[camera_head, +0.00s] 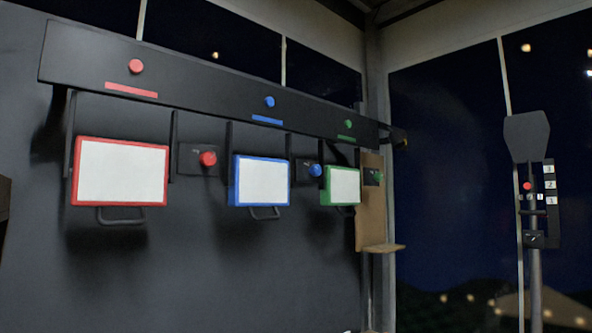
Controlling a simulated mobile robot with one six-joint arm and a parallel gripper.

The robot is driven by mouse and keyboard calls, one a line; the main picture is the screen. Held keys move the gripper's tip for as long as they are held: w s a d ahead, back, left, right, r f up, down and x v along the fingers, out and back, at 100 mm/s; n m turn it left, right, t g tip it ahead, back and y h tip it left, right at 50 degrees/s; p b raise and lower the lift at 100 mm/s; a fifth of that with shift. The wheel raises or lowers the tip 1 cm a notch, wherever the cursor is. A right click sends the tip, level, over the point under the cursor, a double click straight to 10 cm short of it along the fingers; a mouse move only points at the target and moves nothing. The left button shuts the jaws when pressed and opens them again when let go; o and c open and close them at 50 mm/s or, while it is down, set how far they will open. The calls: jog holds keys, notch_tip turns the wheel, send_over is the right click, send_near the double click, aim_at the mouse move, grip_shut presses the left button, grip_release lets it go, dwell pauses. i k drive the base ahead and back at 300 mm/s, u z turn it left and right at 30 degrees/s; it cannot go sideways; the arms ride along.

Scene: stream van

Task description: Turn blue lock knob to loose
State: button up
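Two blue knobs show in the head view. One blue knob (269,102) sits on the long dark rail, above a short blue stripe. The other blue knob (315,170) sits on a small dark plate with tiny markings, just right of the blue-framed white panel (262,181). The pictures do not show which one is the lock knob. The markings are too small to read, so I cannot tell either knob's setting. My gripper is not in view.
A red-framed panel (120,172) with a red knob (208,158) is at left. A green-framed panel (342,186) with a green knob (378,177) is at right. Handles hang below the panels. A brown board with a ledge (383,248) and a dark pole (535,270) stand farther right.

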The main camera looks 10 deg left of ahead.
aim_at(316, 169)
jog(key=z, duration=1.1)
jog(key=k, duration=0.1)
jog(key=u, duration=2)
jog(key=i, duration=0.25)
jog(key=z, duration=0.85)
jog(key=k, duration=0.1)
jog(key=u, duration=2.25)
jog(key=i, duration=0.6)
jog(key=z, duration=0.05)
